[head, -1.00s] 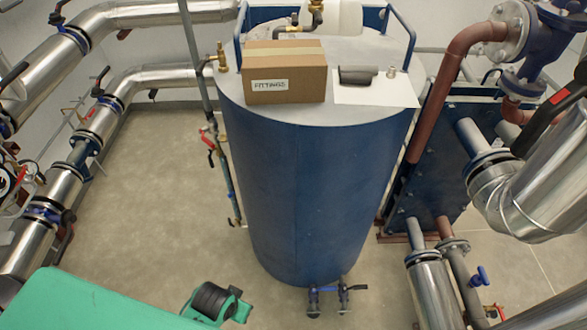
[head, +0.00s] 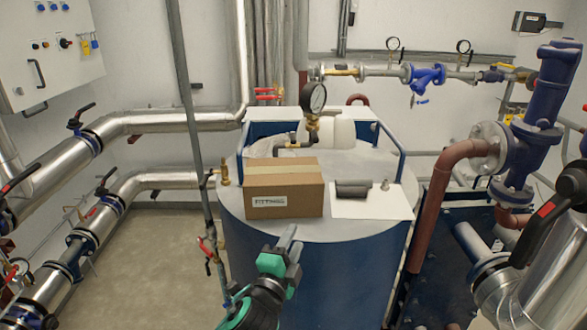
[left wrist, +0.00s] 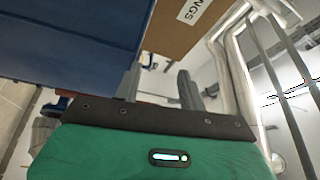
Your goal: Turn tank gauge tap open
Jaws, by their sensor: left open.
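The round tank gauge (head: 313,97) stands above the tank top, with a brass fitting (head: 313,123) under it that looks like its tap; the handle position is too small to tell. The tank (head: 310,270) is a blue cylinder with a grey lid. My left gripper (head: 291,239) is in front of the tank's front rim, below and nearer than the cardboard box, well short of the gauge. Its two fingers stand apart and empty, as the left wrist view (left wrist: 160,72) also shows. My right gripper is not in view.
The cardboard box (head: 284,193) sits on the lid between my left gripper and the gauge. A white sheet (head: 370,204) with a dark object (head: 352,190) lies right of it. Blue rails (head: 393,146) flank the lid. A thin vertical pipe with red-handled taps (head: 207,247) stands left.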

